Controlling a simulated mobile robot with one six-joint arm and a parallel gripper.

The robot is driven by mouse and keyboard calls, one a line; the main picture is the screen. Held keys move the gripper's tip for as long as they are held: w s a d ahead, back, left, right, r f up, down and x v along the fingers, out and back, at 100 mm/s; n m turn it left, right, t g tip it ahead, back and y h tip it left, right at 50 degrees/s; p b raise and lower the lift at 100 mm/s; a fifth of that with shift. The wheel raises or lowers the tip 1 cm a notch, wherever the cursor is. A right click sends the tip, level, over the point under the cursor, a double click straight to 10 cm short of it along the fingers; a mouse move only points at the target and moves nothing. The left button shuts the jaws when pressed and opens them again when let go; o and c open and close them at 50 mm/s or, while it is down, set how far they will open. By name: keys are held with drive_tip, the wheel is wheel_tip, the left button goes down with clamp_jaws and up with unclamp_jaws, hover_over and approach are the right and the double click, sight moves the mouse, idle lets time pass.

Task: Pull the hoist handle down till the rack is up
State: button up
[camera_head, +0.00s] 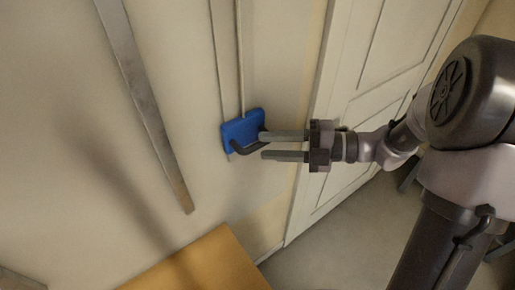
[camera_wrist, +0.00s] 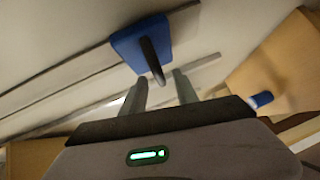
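The hoist handle is a dark bent bar (camera_head: 248,147) on a blue block (camera_head: 241,128), at the lower part of a narrow vertical track (camera_head: 227,60) on the wall. In the wrist view the blue block (camera_wrist: 138,44) is at top centre, with the dark bar (camera_wrist: 152,62) sticking out toward my gripper. My gripper (camera_head: 264,145) comes from the right, its two grey fingers apart. In the wrist view the fingertips (camera_wrist: 157,85) lie either side of the bar's near end. I cannot tell whether they touch it. I cannot make out the rack.
A grey metal strip (camera_head: 145,105) runs down the wall left of the track. A panelled white door (camera_head: 385,75) is behind my arm. An orange-brown wooden surface (camera_head: 205,265) is below. A small blue object (camera_wrist: 261,100) shows at the right of the wrist view.

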sight(257, 143)
drive_tip(key=shift+x, duration=1.8)
clamp_jaws()
